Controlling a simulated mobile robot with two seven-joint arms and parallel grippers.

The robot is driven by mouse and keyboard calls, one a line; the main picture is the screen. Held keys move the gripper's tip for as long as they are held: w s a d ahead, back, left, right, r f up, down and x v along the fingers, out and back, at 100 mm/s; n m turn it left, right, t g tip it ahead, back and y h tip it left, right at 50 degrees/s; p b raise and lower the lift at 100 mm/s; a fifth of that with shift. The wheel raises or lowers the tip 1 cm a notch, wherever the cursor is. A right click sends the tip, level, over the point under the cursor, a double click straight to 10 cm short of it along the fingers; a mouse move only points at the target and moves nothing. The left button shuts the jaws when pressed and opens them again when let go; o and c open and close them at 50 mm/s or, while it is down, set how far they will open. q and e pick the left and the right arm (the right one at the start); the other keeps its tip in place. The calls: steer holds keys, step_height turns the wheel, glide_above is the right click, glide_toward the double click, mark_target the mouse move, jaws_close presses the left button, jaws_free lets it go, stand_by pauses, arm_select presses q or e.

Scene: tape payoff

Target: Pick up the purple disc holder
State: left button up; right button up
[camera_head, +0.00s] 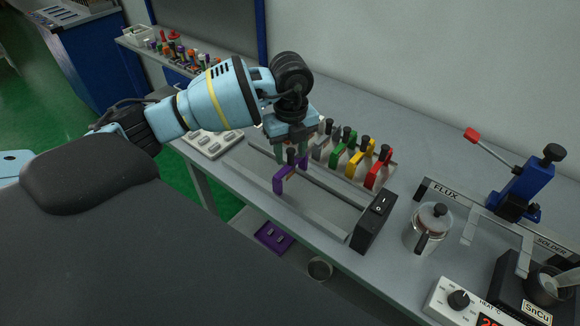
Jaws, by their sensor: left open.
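The purple disc holder (280,184) is a purple bracket with a dark knob on top. It stands at the left part of a grey two-rail frame on the bench. My left gripper (289,147) comes in from the upper left and points down just above and behind the holder's knob. Its jaws are open, and I cannot tell whether they touch the holder. The gripper hides part of the frame behind it. My right gripper is not in view.
Grey, green, yellow and red holders (380,169) stand in a row behind the frame. A black switch box (373,222) ends the frame at right. A glass jar (430,228), a blue press (517,190) and a heat controller (462,300) stand further right.

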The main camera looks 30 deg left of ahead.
arm_select(q)
steer(key=shift+f, duration=0.65)
jaws_close()
steer(key=shift+r, duration=0.1)
steer(key=shift+r, duration=0.4)
steer(key=r, duration=0.2)
steer(key=shift+s+d+r, duration=0.2)
steer(key=shift+s+r, duration=0.15)
steer(key=shift+r, duration=0.05)
steer(key=s+d, duration=0.3)
steer(key=s, duration=0.4)
steer(key=s+d+r, duration=0.1)
steer(key=s+d, duration=0.2)
steer(key=s, duration=0.4)
steer(key=shift+r+p, duration=0.15)
steer(key=shift+p, duration=0.25)
